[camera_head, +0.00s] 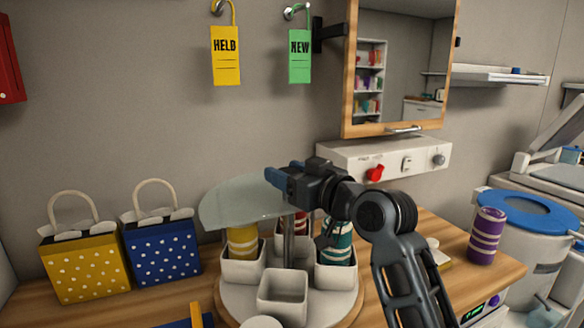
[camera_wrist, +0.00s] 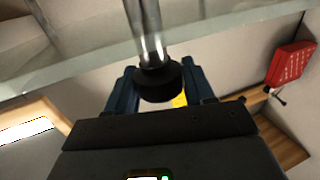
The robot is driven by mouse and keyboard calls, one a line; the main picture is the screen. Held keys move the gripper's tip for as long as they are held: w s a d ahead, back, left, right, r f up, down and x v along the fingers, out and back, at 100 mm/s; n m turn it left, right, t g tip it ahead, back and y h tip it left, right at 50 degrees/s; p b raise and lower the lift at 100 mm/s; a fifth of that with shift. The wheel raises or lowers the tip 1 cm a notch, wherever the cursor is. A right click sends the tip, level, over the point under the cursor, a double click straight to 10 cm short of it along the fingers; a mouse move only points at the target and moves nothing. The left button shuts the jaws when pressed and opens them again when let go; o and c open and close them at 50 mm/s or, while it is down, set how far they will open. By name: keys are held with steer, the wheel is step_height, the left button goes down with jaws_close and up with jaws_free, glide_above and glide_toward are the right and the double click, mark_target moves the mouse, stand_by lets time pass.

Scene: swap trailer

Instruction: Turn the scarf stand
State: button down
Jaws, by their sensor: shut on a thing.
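The scarf stand is a round turntable (camera_head: 235,300) on the wooden counter. White square cups (camera_head: 283,297) stand on it, with a metal post (camera_head: 289,245) in the middle. Rolled scarves sit in some cups: a yellow one (camera_head: 242,242), a teal one (camera_head: 336,245) and a partly hidden red one. The front cup looks empty. My gripper (camera_head: 285,173) is above the stand, beside a pale glass panel (camera_head: 240,203). In the wrist view its blue fingers (camera_wrist: 160,92) are either side of a black knob (camera_wrist: 158,80) on a metal rod, shut on it. In the head view the knob is hidden.
A yellow dotted bag (camera_head: 85,268) and a blue dotted bag (camera_head: 162,252) stand left of the stand. A purple striped roll (camera_head: 486,236) stands at the counter's right, near a blue-lidded bin (camera_head: 530,212). A mirror cabinet (camera_head: 400,65) and white control box (camera_head: 395,158) are behind.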

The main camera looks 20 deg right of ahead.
steer(key=shift+a+r+m+t+h+p, duration=0.1)
steer(key=shift+m+t+h+p, duration=0.3)
steer(key=shift+m+h+p, duration=1.55)
steer(key=shift+m+h+b, duration=0.55)
steer(key=shift+m+h, duration=0.2)
steer(key=shift+h, duration=1.5)
steer(key=m+g+h+b, duration=0.1)
steer(key=h+b, duration=0.1)
steer(key=m+h+b, duration=0.1)
steer(key=h+b, duration=0.1)
steer(key=m+g+h+b, duration=0.1)
steer(key=m+h+b, duration=0.1)
steer(key=shift+f+g, duration=0.3)
steer(key=m+g+h+b, duration=0.2)
steer(key=h+b, duration=0.1)
steer(key=shift+m+b, duration=0.3)
steer(key=shift+r+m+g+h+b, duration=0.15)
steer(key=shift+m+g+h+b, duration=0.25)
steer(key=shift+g+h, duration=0.15)
steer(key=c, duration=0.5)
jaws_free()
steer(key=shift+b+v, duration=0.35)
steer(key=shift+v, duration=3.45)
